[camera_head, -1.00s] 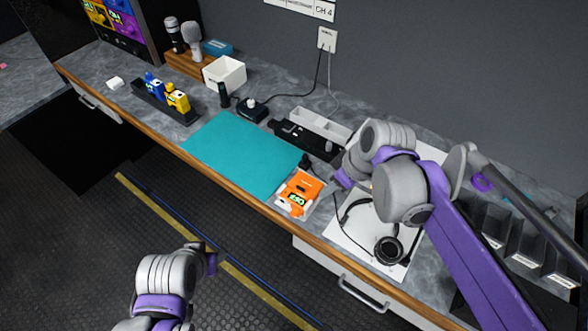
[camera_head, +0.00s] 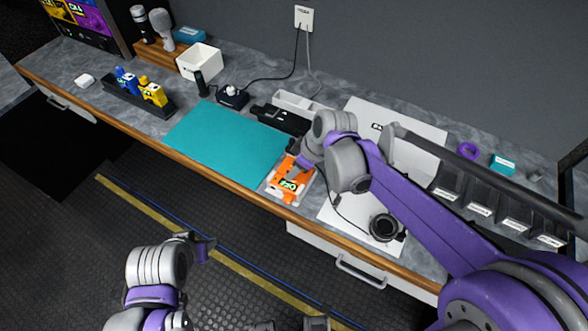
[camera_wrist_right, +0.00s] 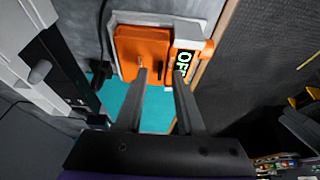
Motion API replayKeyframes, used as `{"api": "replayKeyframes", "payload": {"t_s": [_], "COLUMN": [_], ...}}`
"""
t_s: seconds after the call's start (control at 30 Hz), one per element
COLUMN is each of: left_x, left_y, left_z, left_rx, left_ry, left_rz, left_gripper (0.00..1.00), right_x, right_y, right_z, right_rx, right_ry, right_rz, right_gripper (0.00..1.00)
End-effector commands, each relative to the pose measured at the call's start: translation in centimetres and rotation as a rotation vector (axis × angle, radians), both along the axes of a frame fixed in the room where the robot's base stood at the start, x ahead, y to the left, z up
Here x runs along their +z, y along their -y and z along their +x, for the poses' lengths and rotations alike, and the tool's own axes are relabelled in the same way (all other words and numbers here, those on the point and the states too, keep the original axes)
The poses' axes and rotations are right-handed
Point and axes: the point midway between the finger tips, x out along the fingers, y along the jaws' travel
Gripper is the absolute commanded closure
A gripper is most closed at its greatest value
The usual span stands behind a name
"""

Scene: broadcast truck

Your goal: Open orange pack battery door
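The orange pack (camera_head: 286,190) lies in a pale tray (camera_head: 266,192) near the front edge of the counter. In the right wrist view the pack (camera_wrist_right: 128,47) shows a flat orange panel with a small light knob, and beside it a dark label with green-white letters reading "OF...". My right gripper (camera_wrist_right: 160,74) has its two fingers apart, with the tips over the pack and nothing visibly held. In the head view my right gripper (camera_head: 296,168) hides part of the pack. I cannot tell whether it touches. My left gripper (camera_head: 206,246) is low over the floor, away from the counter.
A teal mat (camera_head: 225,143) lies left of the pack. Headphones (camera_head: 384,228) on a white sheet lie to its right. A black device (camera_head: 283,119) and a white divided tray (camera_head: 300,101) stand behind. Dark labelled bins (camera_head: 480,205) are at the right.

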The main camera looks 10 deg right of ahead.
Motion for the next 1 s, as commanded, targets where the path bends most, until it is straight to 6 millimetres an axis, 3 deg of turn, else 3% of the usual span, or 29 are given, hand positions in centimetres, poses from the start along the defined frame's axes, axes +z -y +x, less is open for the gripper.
{"api": "replayKeyframes", "payload": {"t_s": [0.37, 0.6, 1.0], "left_x": [-0.07, -0.07, -0.09], "left_y": [0.0, 0.0, 0.0], "left_z": [-0.02, -0.03, -0.03], "left_rx": [0.0, 0.0, 0.0], "left_ry": [-0.001, 0.0, -0.001], "left_rz": [0.0, 0.0, 0.0], "left_gripper": [0.5, 0.5, 0.5], "right_x": [-0.73, -0.71, -0.66], "right_y": [-0.26, -0.26, -0.23], "right_z": [0.19, 0.19, 0.21], "right_rx": [0.001, 0.0, -0.001], "right_ry": [0.0, 0.0, -0.005], "right_rz": [0.0, 0.0, 0.003], "right_gripper": [0.62, 1.0, 1.0]}}
